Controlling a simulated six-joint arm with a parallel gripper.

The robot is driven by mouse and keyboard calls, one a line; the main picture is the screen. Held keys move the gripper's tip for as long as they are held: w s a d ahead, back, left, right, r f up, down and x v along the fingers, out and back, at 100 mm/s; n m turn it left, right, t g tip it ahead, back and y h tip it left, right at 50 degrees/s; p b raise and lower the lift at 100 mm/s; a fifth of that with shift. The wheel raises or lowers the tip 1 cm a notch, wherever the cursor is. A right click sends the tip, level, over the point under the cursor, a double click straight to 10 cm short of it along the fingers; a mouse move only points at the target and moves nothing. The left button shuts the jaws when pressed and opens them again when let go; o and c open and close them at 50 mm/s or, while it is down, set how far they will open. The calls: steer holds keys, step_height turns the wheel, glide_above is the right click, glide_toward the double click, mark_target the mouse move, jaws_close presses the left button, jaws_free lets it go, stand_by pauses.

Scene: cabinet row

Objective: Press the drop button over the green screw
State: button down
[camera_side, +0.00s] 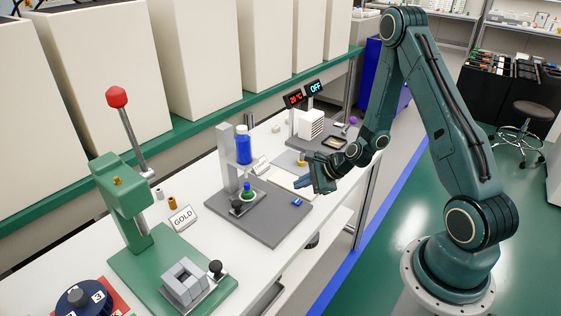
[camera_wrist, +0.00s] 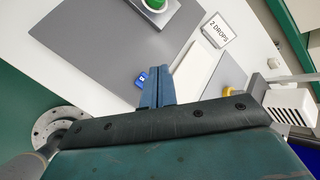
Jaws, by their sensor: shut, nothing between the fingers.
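A grey dispenser stand (camera_side: 227,150) holds a blue bottle (camera_side: 243,146) upright in the side view. Below the bottle is a green screw (camera_side: 247,187) on a small grey block; its round green top shows at the top edge of the wrist view (camera_wrist: 154,3). A small blue button (camera_side: 297,202) with a pale mark lies near the front right corner of the grey base plate; it also shows in the wrist view (camera_wrist: 141,80), just left of my fingertips. My gripper (camera_side: 313,186) is shut and empty, above and slightly right of the button, apart from it.
A "2 DROPS" card (camera_wrist: 218,30) stands behind the plate. A green press (camera_side: 124,195) with a red-knobbed lever stands at left near a "GOLD" card (camera_side: 183,217). A white heater-like box (camera_side: 311,125) and displays stand farther back.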

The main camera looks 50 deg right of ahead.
steer(key=shift+r, duration=0.95)
steer(key=s+a+r+n+g, duration=0.1)
steer(key=s+a+r+n, duration=0.2)
steer(key=a+r+n, duration=0.35)
steer(key=s+a+r+n+g, duration=0.1)
steer(key=s+a+r+n, duration=0.2)
steer(key=r+n, duration=0.65)
steer(key=s+a+r+n+h, duration=0.1)
steer(key=s+r+n, duration=0.3)
steer(key=s, duration=0.4)
steer(key=s+a+r+n+g+h, duration=0.1)
steer(key=s+r+n, duration=0.3)
steer(key=s+r, duration=0.3)
steer(key=s, duration=0.2)
steer(key=shift+s+a+r+n, duration=0.2)
steer(key=shift+s+n, duration=0.1)
